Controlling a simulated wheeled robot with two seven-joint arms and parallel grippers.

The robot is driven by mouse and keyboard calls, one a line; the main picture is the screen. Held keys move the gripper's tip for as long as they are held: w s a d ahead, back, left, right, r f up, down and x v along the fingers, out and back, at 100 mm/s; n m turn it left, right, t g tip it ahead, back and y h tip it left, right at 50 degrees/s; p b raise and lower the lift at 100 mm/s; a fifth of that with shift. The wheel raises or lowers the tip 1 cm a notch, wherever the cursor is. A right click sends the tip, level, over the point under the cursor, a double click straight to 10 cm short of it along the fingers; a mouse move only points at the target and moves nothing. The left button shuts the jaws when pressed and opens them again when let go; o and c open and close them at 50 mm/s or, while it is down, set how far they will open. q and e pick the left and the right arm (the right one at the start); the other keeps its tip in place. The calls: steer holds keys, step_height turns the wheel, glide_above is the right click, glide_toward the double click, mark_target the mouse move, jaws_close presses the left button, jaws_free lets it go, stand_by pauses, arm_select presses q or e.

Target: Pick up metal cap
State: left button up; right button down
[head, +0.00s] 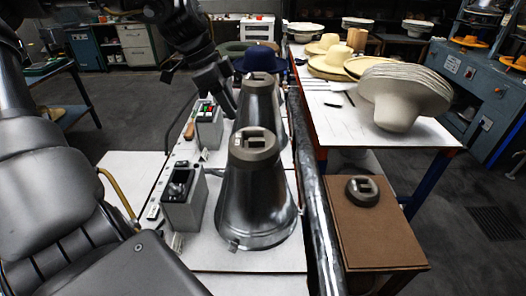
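A dark grey round metal cap (363,191) with a raised slotted top sits on a brown box (385,232) at the lower right. A similar grey cap (253,147) sits on top of the nearer shiny metal cone (256,200), in the middle of the view. My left gripper (231,104) points down beside the farther metal cone (260,100), to the left of both caps and well apart from the cap on the box. I see nothing held in it, but its fingers are too dark and small to tell their opening. My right gripper is not in view.
A thick metal bar (312,200) runs between the cones and the brown box. Grey control boxes (184,198) stand left of the cones. A table (420,135) with stacked pale hats (400,95) is behind the brown box.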

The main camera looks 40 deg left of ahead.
arm_select(q)
glide_above(252, 139)
steer(key=s+a, duration=0.2)
steer(key=f, duration=0.2)
steer(key=f+p, duration=0.1)
steer(key=f, duration=0.1)
steer(key=shift+s+d, duration=0.1)
steer(key=shift+d, duration=0.1)
steer(key=shift+w+f, duration=0.2)
steer(key=shift+f, duration=0.45)
steer(key=shift+w+d+f+p, duration=0.1)
steer(key=shift+d+f+p, duration=0.15)
steer(key=shift+f+p, duration=0.1)
steer(key=p+x, duration=0.1)
steer(key=x, duration=0.2)
steer(key=shift+w+a, duration=0.1)
steer(key=shift+w, duration=0.15)
steer(key=shift+w+d+f, duration=0.1)
steer(key=shift+d+f, duration=0.1)
steer(key=shift+f, duration=0.35)
steer(key=c, duration=0.5)
jaws_close()
